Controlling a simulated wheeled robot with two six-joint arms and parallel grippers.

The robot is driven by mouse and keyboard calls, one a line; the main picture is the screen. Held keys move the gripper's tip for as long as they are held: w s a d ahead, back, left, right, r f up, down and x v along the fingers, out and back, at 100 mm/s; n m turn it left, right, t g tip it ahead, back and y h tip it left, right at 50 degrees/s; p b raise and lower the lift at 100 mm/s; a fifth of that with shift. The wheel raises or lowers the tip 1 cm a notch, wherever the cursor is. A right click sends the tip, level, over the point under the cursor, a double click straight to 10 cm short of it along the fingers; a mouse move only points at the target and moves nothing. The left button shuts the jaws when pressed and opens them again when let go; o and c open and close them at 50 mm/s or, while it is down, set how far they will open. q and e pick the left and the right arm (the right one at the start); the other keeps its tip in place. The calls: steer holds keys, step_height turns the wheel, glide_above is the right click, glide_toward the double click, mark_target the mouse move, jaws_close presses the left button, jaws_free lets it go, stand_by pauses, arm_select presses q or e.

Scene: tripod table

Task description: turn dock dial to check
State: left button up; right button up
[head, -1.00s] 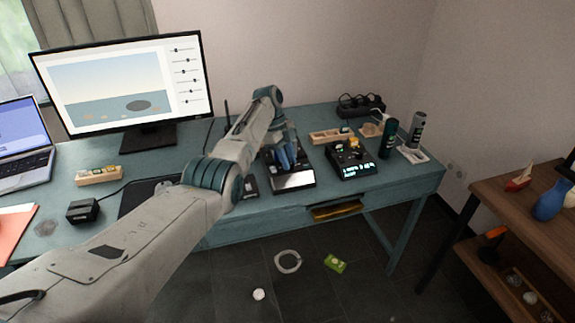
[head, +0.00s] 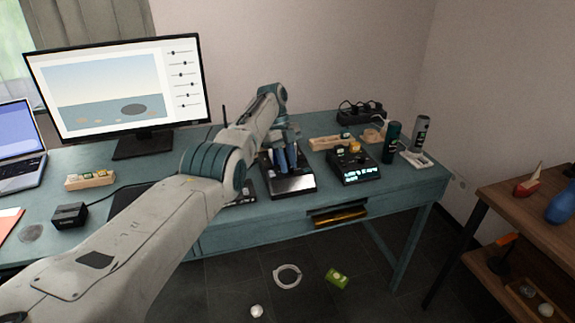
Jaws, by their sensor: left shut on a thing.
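A black dock (head: 291,185) with a pale, shiny front panel lies on the teal desk (head: 225,236), right of the monitor. My left gripper (head: 287,163) points down over the back part of the dock, its bluish fingers close together. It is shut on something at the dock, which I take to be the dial. The dial itself is hidden by the fingers, so its setting cannot be read. My left arm reaches in from the lower left across the desk. My right gripper is not in view.
A black device with lit displays (head: 359,173) stands just right of the dock. Beyond it are a dark green bottle (head: 391,142), a grey bottle (head: 420,133) and a wooden tray (head: 322,143). A monitor (head: 118,85) stands behind my arm.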

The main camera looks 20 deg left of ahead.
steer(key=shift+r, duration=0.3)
arm_select(q)
steer(key=o, duration=1)
steer(key=shift+r, duration=0.1)
